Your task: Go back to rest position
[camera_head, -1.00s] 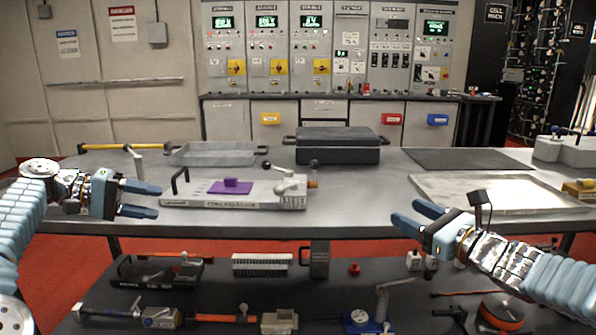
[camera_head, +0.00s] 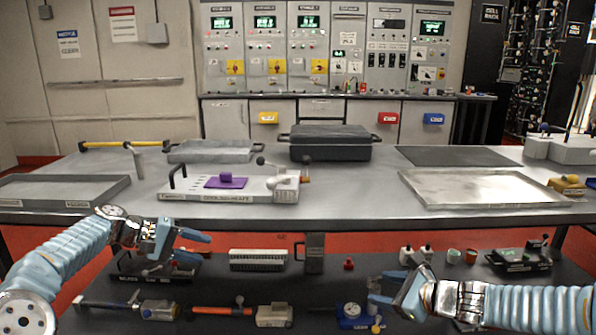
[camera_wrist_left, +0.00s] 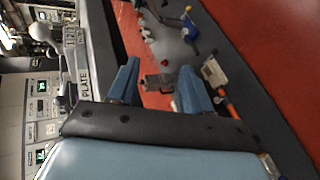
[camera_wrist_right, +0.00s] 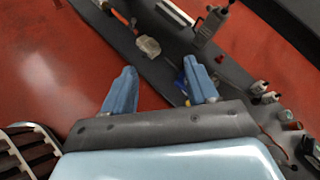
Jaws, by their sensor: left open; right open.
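My left gripper (camera_head: 193,244) is open and empty in front of the table's front edge, above the lower shelf. Its two blue fingers are spread apart in the left wrist view (camera_wrist_left: 158,88). My right gripper (camera_head: 384,287) is open and empty above the right part of the lower shelf, left of centre of its forearm. Its fingers stand apart in the right wrist view (camera_wrist_right: 162,90) with nothing between them. The white cooling plate fixture (camera_head: 240,196) with a purple block (camera_head: 226,181) sits on the table, apart from both grippers.
The table (camera_head: 350,205) carries a tray at left (camera_head: 60,190), a dark case (camera_head: 330,146) and a pale sheet (camera_head: 480,188). The lower shelf (camera_head: 330,270) holds a white ribbed block (camera_head: 258,260), a blue tool (camera_head: 352,316) and several small parts. The red floor shows between them.

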